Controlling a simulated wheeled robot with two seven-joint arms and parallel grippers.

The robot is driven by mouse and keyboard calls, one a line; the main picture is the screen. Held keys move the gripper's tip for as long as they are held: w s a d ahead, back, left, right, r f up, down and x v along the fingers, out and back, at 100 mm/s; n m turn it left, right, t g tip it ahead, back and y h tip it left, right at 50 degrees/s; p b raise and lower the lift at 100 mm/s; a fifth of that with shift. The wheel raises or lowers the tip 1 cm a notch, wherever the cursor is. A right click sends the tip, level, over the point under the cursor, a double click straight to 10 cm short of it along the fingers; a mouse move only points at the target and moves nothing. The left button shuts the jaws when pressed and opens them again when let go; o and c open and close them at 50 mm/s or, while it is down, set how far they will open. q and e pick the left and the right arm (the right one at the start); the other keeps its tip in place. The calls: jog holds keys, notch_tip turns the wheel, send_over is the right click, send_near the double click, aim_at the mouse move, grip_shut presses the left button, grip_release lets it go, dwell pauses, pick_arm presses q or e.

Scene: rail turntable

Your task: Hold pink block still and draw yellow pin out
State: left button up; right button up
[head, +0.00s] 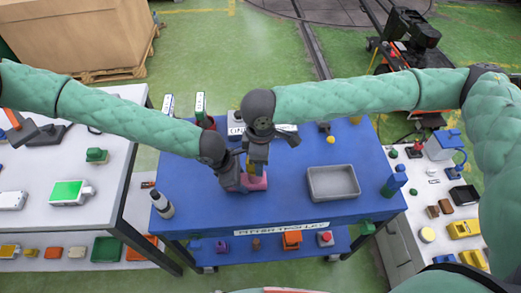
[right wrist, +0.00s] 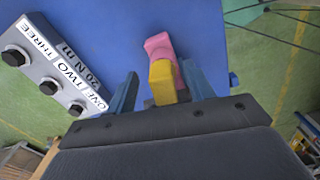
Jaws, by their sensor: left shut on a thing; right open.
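The pink block (head: 258,183) is on the blue trolley top (head: 290,205), partly hidden by my grippers in the head view. My left gripper (head: 242,182) is shut on the block from its left side. The yellow pin (right wrist: 161,82) stands at the pink block (right wrist: 160,46) in the right wrist view; how deep it sits is hidden. My right gripper (right wrist: 160,88) is open, with one blue finger on each side of the pin and a gap visible beside it. In the head view my right gripper (head: 256,168) points down just above the block.
A grey tray (head: 333,183) stands to the right on the trolley. A grey block with labels ONE, TWO, THREE (right wrist: 45,70) is left in the right wrist view. A blue-green bottle (head: 393,182) and a grey bottle (head: 161,204) stand near the trolley's side edges.

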jog(key=shift+f, duration=0.35)
grip_shut()
